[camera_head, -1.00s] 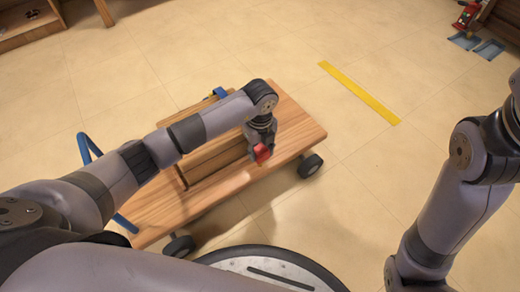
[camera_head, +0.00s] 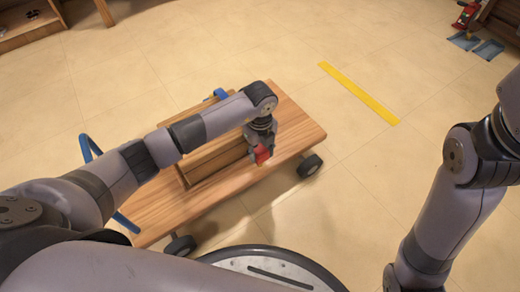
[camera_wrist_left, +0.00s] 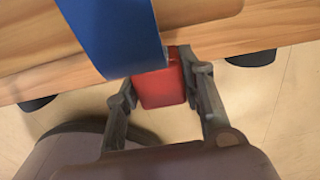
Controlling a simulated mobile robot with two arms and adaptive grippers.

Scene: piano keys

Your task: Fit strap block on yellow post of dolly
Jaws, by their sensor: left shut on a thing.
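The wooden dolly (camera_head: 288,119) has a blue handle (camera_head: 85,149) at its left end and dark wheels. My left gripper (camera_head: 261,157) is over the dolly's near right part, shut on a red block (camera_head: 264,154). In the left wrist view the red block (camera_wrist_left: 163,87) sits between the two fingers of my left gripper (camera_wrist_left: 158,91). A blue strap (camera_wrist_left: 122,40) crosses in front of the dolly's wood there and overlaps the block's upper edge. I cannot tell whether it is joined to the block. The yellow post does not show. My right gripper is out of view.
A wooden box (camera_head: 205,158) stands on the dolly, partly behind my left arm. A yellow strip (camera_head: 358,93) lies on the tiled floor. A red object (camera_head: 466,15) is at the far right.

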